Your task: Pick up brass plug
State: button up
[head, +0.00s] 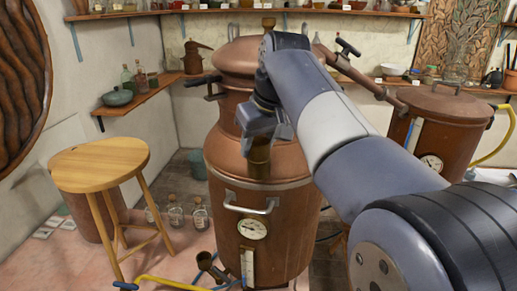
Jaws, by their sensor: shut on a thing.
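My gripper (260,137) is in front of the copper still (262,205) in the middle of the head view, pointing down. It is shut on the brass plug (259,160), a dark brass cylinder that hangs below the jaws. The plug's upper end is hidden by the gripper. It overlaps the still's rounded shoulder in the picture; I cannot tell whether it touches it.
A round wooden stool (100,163) stands at the left. A second copper vessel (438,130) stands at the right behind my arm. Small jars (176,217) and a brass spout (207,262) are low near the still. Shelves with bottles line the walls.

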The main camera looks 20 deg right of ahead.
aim_at(258, 140)
jog(key=shift+r, duration=0.1)
jog(key=shift+r, duration=4.95)
